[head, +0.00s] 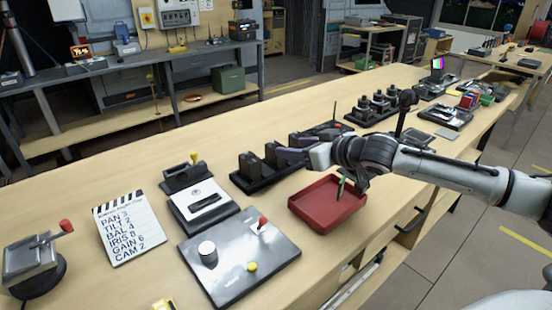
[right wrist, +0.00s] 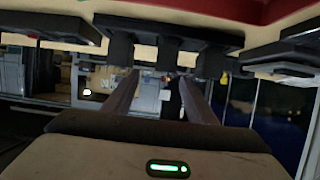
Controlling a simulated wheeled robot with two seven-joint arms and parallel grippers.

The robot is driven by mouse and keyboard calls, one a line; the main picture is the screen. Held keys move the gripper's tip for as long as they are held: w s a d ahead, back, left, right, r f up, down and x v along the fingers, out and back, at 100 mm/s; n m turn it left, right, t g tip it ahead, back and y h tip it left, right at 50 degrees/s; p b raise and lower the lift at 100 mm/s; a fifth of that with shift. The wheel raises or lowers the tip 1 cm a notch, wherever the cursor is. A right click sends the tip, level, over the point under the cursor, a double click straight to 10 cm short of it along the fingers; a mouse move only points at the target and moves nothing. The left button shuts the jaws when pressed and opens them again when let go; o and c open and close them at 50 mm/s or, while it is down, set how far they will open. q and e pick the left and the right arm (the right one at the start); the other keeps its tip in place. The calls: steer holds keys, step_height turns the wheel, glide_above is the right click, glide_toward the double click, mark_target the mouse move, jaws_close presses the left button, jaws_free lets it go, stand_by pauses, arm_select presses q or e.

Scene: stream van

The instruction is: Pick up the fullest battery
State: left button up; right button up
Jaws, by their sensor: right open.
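Dark batteries stand upright in a black rack (head: 262,181) in the middle of the table. One battery (head: 249,166) is at the rack's left end, and others stand behind it to the right. In the right wrist view, the rack (right wrist: 165,28) is along the top, with dark batteries (right wrist: 120,48) below it. I cannot read their charge levels. My right gripper (head: 284,156) is at the right side of the rack, pointing left. Its fingers (right wrist: 158,82) are apart and hold nothing. The gripper and forearm hide part of the rack. My left gripper is not in view.
A red tray (head: 325,217) lies beneath my right arm, with a green-tipped stick by its rim. A grey panel (head: 235,275), a slate (head: 128,228) and a black-and-white device (head: 203,207) stand left of the rack. More dark gear (head: 375,108) stands behind.

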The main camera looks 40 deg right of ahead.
steer(key=shift+a+b+x, duration=0.25)
steer(key=shift+b+x, duration=0.05)
steer(key=shift+x, duration=1.15)
steer(key=shift+a+b+x, duration=0.2)
steer(key=shift+b+x, duration=0.1)
steer(key=shift+x, duration=1.1)
steer(key=shift+r, duration=0.1)
jaws_close()
